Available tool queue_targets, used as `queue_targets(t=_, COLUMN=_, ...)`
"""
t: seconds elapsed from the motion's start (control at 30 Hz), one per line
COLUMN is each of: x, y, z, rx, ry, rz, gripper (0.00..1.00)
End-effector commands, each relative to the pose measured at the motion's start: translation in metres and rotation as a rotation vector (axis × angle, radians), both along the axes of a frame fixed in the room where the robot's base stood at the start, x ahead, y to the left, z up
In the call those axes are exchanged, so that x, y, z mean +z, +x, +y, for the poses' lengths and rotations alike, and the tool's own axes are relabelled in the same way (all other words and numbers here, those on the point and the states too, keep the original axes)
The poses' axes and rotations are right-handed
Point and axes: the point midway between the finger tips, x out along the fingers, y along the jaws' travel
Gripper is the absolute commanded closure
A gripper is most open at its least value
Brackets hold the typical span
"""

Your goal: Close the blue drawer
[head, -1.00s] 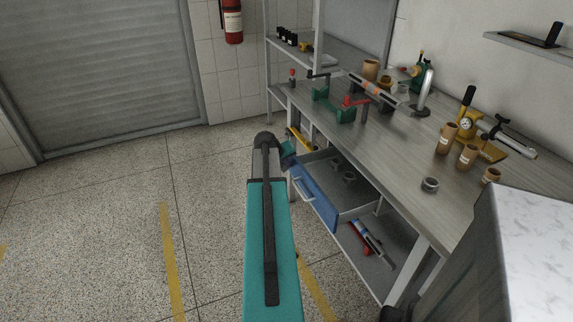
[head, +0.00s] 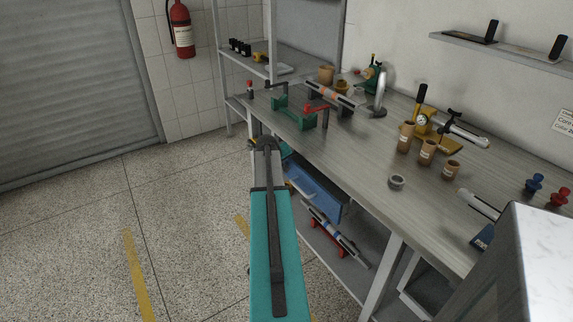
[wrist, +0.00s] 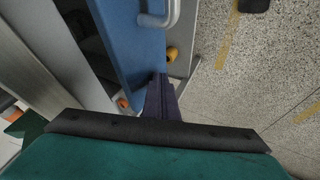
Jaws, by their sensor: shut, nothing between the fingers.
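The blue drawer (head: 318,190) sits under the workbench top, with its front close to the bench and its inside hidden in the head view. In the wrist view the drawer's blue front (wrist: 133,42) has a grey handle (wrist: 160,19), and a dark gap lies left of it, beside grey bench parts. My gripper (wrist: 161,80) is shut and empty. Its fingertips are at the blue front, below the handle in the picture; I cannot tell whether they touch. In the head view my teal arm hides most of the gripper and part of the drawer.
The workbench (head: 350,150) carries a green and red tool (head: 300,112), several brown cups (head: 427,152) and a metal ring (head: 397,181). A lower shelf holds a red and grey tool (head: 330,230). Bench legs stand near the drawer. The floor at left is clear.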

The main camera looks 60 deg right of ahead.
Motion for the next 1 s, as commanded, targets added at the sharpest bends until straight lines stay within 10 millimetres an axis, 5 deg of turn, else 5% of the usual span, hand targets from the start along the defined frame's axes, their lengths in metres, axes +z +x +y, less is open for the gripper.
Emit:
queue_targets(t=0.57, x=0.000, y=0.008, z=0.009, rx=0.010, ry=-0.001, rz=0.000, gripper=1.00)
queue_targets(t=0.9, x=0.000, y=0.020, z=0.045, rx=0.015, ry=-0.001, rz=0.000, gripper=1.00)
queue_targets(t=1.0, x=0.015, y=0.017, z=0.053, rx=0.012, ry=-0.003, rz=-0.001, gripper=1.00)
